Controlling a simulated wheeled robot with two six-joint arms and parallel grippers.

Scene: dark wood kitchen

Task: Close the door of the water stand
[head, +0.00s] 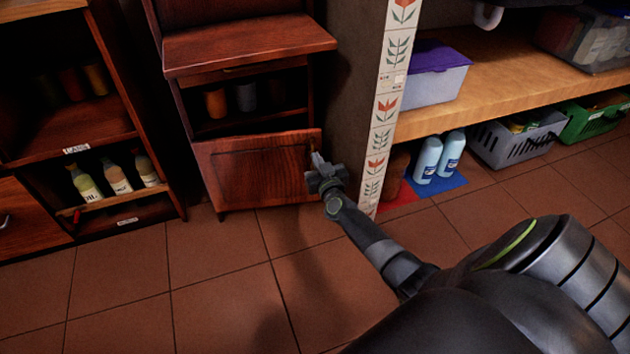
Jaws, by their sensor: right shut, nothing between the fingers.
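The water stand (250,46) is a dark reddish wood unit at the upper middle of the head view, with an open shelf above a panelled door. The door (256,172) covers the lower part. Its right edge sticks out a little past the stand's frame, so it looks slightly ajar. My right gripper (318,164) is shut and empty at the door's right edge, about mid-height. I cannot tell whether it touches the door. My left gripper is not in view.
A dark shelf unit (68,140) with bottles (115,178) stands at the left. A tiled post (386,120) stands right of the stand. A wooden shelf (500,88) has blue-white bottles (440,158) and a grey basket (518,140) below it. The tiled floor (220,290) in front is clear.

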